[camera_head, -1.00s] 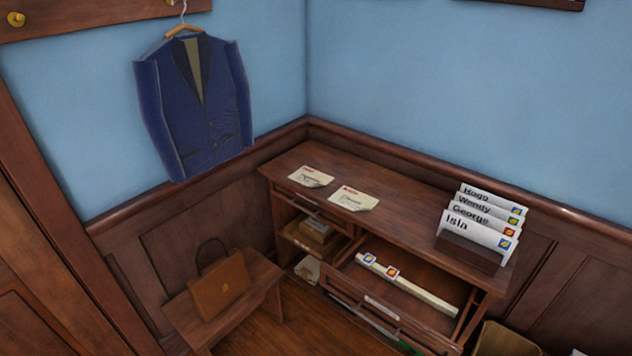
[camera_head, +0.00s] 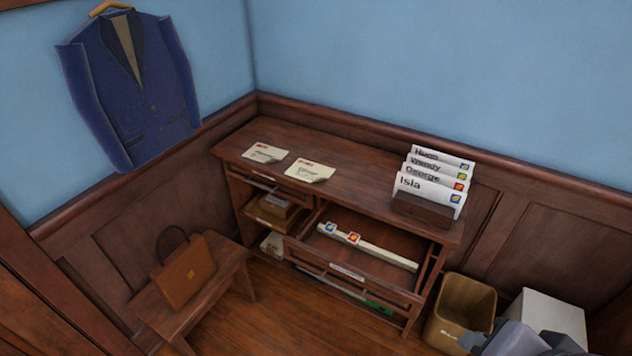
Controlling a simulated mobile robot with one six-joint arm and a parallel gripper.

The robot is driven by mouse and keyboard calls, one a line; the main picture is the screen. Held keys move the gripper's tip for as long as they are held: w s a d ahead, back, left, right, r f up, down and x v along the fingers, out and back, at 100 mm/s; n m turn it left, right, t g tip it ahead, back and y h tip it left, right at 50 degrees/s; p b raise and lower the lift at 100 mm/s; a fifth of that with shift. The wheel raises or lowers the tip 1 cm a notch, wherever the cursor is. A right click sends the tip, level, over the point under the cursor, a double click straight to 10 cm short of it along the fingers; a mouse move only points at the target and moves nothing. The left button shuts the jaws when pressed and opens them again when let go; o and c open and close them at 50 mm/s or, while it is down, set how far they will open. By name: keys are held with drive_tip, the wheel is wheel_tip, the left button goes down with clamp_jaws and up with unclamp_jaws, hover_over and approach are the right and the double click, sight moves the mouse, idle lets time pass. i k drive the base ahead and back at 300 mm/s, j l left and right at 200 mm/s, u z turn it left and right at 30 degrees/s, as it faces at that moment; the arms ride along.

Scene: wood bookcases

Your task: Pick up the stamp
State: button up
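Two small stamps lie side by side in the open drawer (camera_head: 388,247) of the desk: a blue-edged stamp (camera_head: 330,228) on the left and a red-orange stamp (camera_head: 353,238) to its right. Both sit at the left end of a long pale strip (camera_head: 388,254). Which one the task means, I cannot tell. Grey, angular parts that look like my gripper (camera_head: 497,340) show at the bottom right corner, far from the drawer. They are cut off by the frame, and their opening is unclear.
Two letters (camera_head: 265,153) (camera_head: 309,170) lie on the desk top (camera_head: 350,168). Several named, stamped envelopes (camera_head: 428,187) stand in a wooden holder (camera_head: 422,211). A tan bin (camera_head: 460,309) and a white box (camera_head: 550,312) stand right of the desk. A bench (camera_head: 215,283) with a brown bag (camera_head: 184,274) stands left.

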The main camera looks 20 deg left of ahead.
sight(353, 238)
drive_tip(key=u, duration=1.4)
drive_tip(key=i+l+z, duration=0.15)
drive_tip(key=i, duration=0.35)
drive_tip(key=i+l+z, duration=0.2)
drive_tip(key=i, duration=0.35)
drive_tip(key=l, duration=0.1)
